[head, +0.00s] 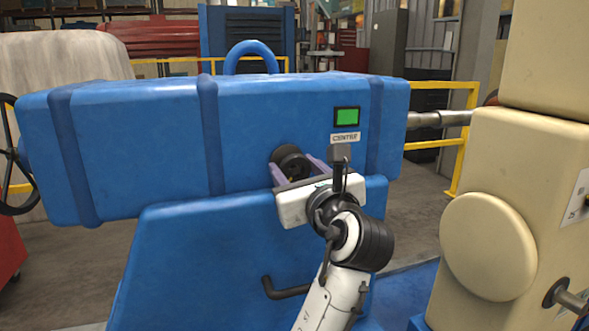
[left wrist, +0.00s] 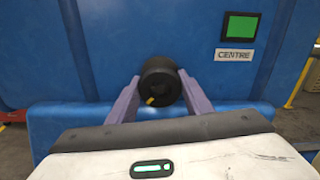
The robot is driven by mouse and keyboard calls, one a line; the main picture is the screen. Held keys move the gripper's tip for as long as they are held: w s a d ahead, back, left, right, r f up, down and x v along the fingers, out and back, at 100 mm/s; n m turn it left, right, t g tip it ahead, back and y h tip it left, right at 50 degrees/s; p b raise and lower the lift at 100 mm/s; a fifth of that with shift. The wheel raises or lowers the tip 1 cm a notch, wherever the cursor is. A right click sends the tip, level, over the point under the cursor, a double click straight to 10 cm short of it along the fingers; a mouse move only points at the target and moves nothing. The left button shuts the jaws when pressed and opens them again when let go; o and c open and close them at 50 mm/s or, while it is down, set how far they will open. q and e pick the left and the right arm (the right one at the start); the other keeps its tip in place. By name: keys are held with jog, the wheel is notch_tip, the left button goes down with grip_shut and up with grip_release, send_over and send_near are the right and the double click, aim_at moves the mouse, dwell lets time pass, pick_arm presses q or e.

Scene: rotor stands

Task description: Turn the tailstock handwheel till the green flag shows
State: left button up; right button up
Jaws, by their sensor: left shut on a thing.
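The blue tailstock (head: 145,140) fills the left and middle of the head view. A spoked black handwheel (head: 14,160) is partly in view at its left end. The window above the CENTRE label shows a green flag (head: 347,116), also seen in the left wrist view (left wrist: 240,27). A short black knob (head: 287,160) sticks out of the tailstock's front, left of and below the label. In the left wrist view the knob (left wrist: 158,80) has a yellow mark low on its face. My left gripper (head: 297,168) is shut on this knob, a finger at each side. My right gripper is not in view.
A bent black lever (head: 285,288) sticks out of the blue base below my left gripper. A cream machine housing (head: 480,160) stands at the right, with a metal spindle (head: 440,119) between it and the tailstock. Yellow railings (head: 463,140) run behind.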

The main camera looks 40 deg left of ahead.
pick_arm(q)
jog(key=shift+f+m, duration=0.15)
jog(key=shift+m, duration=0.75)
jog(key=o, duration=1.1)
jog(key=shift+c, duration=0.2)
jog(key=v, duration=1)
jog(key=shift+d+b, duration=0.2)
jog(key=shift+b, duration=0.25)
jog(key=shift+s, duration=0.15)
